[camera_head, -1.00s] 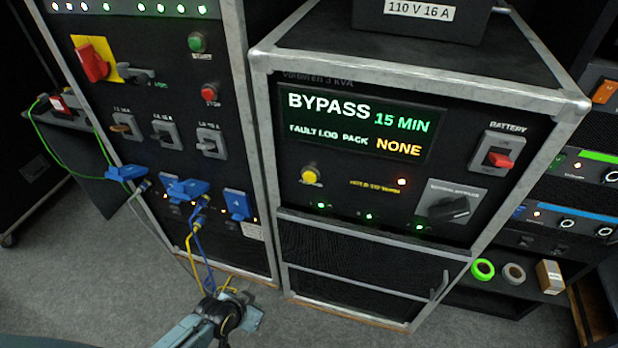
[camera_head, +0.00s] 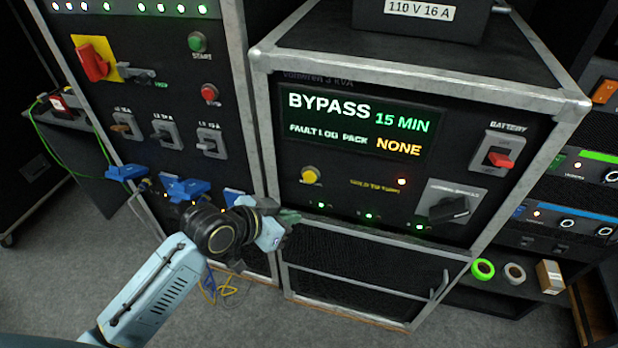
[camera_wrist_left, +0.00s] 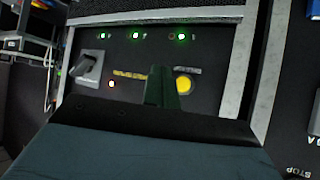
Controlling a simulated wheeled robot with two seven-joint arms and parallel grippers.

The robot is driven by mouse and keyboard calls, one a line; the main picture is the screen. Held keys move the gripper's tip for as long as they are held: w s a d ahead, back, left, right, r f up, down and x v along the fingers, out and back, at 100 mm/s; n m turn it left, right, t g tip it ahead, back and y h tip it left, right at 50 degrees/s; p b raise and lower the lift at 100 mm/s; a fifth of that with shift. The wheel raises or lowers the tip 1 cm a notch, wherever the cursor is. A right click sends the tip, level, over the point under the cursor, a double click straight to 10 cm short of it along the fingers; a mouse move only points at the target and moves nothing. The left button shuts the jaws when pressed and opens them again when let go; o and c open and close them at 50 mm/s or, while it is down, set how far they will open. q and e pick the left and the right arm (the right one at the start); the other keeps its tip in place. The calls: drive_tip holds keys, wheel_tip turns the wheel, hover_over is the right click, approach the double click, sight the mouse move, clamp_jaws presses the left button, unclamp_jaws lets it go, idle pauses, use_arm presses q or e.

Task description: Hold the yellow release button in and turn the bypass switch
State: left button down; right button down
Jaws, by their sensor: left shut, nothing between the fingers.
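The yellow release button (camera_head: 310,175) sits on the front panel of the UPS cabinet, below the lit display, and it also shows in the left wrist view (camera_wrist_left: 183,84). The bypass switch (camera_head: 449,209) is a dark rotary knob on a grey plate to its right; it also shows in the left wrist view (camera_wrist_left: 87,68), where the picture is turned over. My left gripper (camera_head: 291,216) is shut and empty, below and left of the button, apart from it. In the left wrist view its dark fingers (camera_wrist_left: 161,88) point at the panel beside the button. My right gripper is not in view.
The display (camera_head: 350,128) reads BYPASS, 15 MIN, PACK NONE. A red battery switch (camera_head: 499,159) sits at the panel's upper right. Blue plugs (camera_head: 184,190) stick out of the left cabinet near my left arm. A metal frame post (camera_head: 262,130) divides the cabinets.

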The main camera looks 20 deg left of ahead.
sight(310, 177)
use_arm(q)
drive_tip(key=shift+w, duration=0.1)
drive_tip(key=w, duration=0.8)
drive_tip(key=shift+w, duration=0.35)
idle(1.9)
drive_tip(key=shift+w, duration=0.4)
